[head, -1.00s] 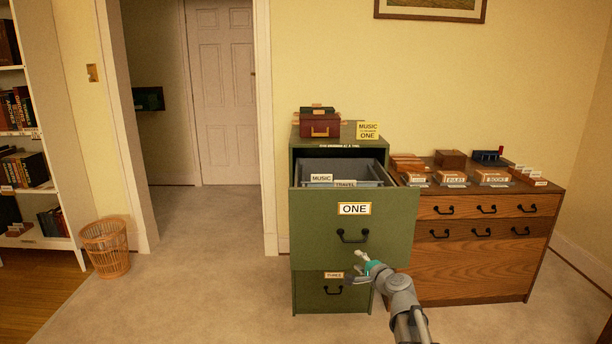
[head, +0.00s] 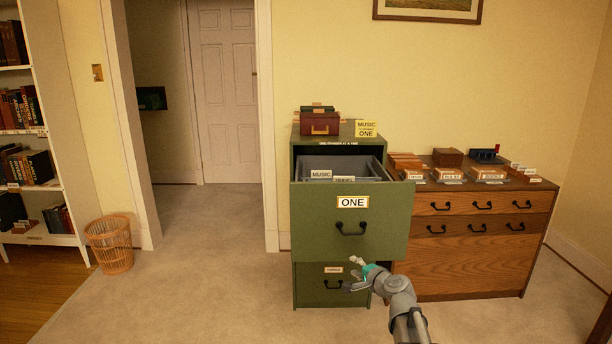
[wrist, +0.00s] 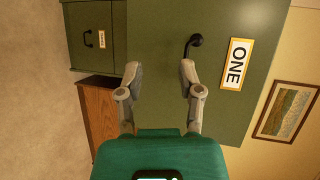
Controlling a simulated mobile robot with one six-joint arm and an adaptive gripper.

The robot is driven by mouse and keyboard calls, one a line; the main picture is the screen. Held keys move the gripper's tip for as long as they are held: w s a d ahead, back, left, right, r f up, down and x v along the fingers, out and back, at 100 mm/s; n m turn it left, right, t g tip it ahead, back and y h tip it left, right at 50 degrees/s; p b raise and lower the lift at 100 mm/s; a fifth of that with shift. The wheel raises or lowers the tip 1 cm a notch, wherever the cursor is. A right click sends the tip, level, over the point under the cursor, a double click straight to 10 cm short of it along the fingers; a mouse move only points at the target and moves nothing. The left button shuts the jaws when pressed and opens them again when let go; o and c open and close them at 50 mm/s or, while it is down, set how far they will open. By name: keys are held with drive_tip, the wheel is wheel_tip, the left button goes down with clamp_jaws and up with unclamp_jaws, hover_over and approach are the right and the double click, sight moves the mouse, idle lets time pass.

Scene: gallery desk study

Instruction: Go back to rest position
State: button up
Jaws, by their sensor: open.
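My gripper (head: 354,273) is open and empty in front of the green filing cabinet (head: 325,150), below the handle of its upper drawer. The drawer labelled ONE (head: 318,235) is pulled out, with a black handle (head: 350,229) and MUSIC and TRAVEL dividers inside. In the wrist view, which is turned sideways, my open fingers (wrist: 159,82) are spread before the drawer front. The drawer handle (wrist: 194,44) shows beyond the finger tips, and nothing is between the fingers. From these views I cannot tell the exact gap to the drawer.
The lower drawer (head: 318,296) is shut. A wooden chest (head: 470,265) with small boxes stands close on the right. A wicker basket (head: 110,246) and a bookshelf (head: 45,160) stand at the left. Carpet (head: 210,270) between basket and cabinet is clear.

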drive_tip(key=s+a+f+n+g+h, duration=0.1)
drive_tip(key=s+a+f+n+g, duration=0.2)
drive_tip(key=s+f+n+g, duration=0.8)
drive_tip(key=s+d+f+n+g+h+p, duration=0.1)
drive_tip(key=s+d+h, duration=0.2)
drive_tip(key=s, duration=0.4)
drive_tip(key=s+d+f+n+g+h, duration=0.1)
drive_tip(key=s+d+g+h, duration=0.15)
drive_tip(key=s, duration=0.35)
wheel_tip(320, 180, up, 20)
drive_tip(key=p, duration=2)
drive_tip(key=shift+a+r+t+p, duration=0.2)
drive_tip(key=shift+t+p, duration=0.15)
drive_tip(key=shift+t, duration=0.1)
idle(2.3)
